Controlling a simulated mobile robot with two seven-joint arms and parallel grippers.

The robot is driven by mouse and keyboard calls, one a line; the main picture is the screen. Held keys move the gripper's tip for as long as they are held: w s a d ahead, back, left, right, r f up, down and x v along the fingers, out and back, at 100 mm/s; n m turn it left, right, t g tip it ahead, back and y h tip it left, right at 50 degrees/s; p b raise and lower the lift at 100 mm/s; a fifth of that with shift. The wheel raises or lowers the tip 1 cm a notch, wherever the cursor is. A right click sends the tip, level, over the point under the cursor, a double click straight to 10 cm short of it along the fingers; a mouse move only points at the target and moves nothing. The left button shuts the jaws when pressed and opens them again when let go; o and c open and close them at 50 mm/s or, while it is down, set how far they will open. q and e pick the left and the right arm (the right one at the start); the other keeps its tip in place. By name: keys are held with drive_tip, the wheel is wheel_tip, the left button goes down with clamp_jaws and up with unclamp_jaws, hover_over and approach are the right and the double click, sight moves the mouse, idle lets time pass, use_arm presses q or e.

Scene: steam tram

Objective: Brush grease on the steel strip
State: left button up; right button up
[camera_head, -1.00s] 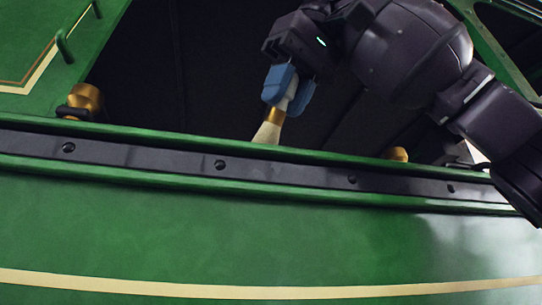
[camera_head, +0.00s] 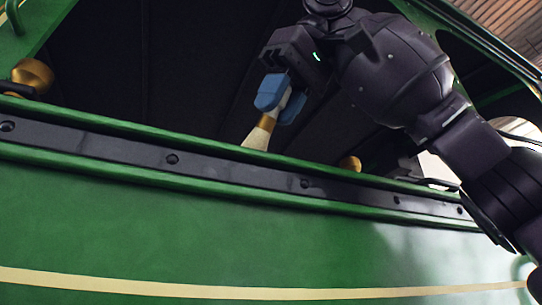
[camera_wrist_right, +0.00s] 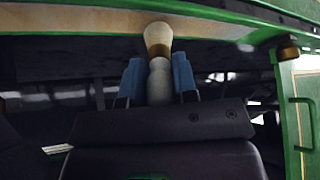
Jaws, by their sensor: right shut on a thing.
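The steel strip (camera_head: 235,173) is a dark band with several round bolts, running along the green side below its upper edge. My right gripper (camera_head: 277,98), with blue fingertips, is shut on a brush (camera_head: 258,135) with pale bristles and a brass-coloured ferrule. The brush tilts, bristles down, at the green upper edge just above the strip; the edge hides the bristle ends, and I cannot tell whether they touch anything. In the right wrist view the brush's grey handle (camera_wrist_right: 160,82) sits between the blue fingers. My left gripper is not in view.
A green rail (camera_head: 120,128) runs along the strip's upper side. Brass fittings stand behind it, one at the left (camera_head: 33,75) and one to the right of the brush (camera_head: 350,163). Behind is a dark opening. The green panel (camera_head: 200,235) below is clear.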

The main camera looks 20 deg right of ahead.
drive_tip(key=d, duration=0.7)
idle(0.6)
drive_tip(key=shift+d, duration=0.15)
drive_tip(key=shift+d, duration=1.6)
drive_tip(key=shift+d, duration=0.1)
drive_tip(key=d, duration=1)
drive_tip(key=shift+d, duration=0.15)
drive_tip(key=a, duration=1)
drive_tip(key=shift+a, duration=0.35)
idle(0.4)
drive_tip(key=shift+a, duration=0.15)
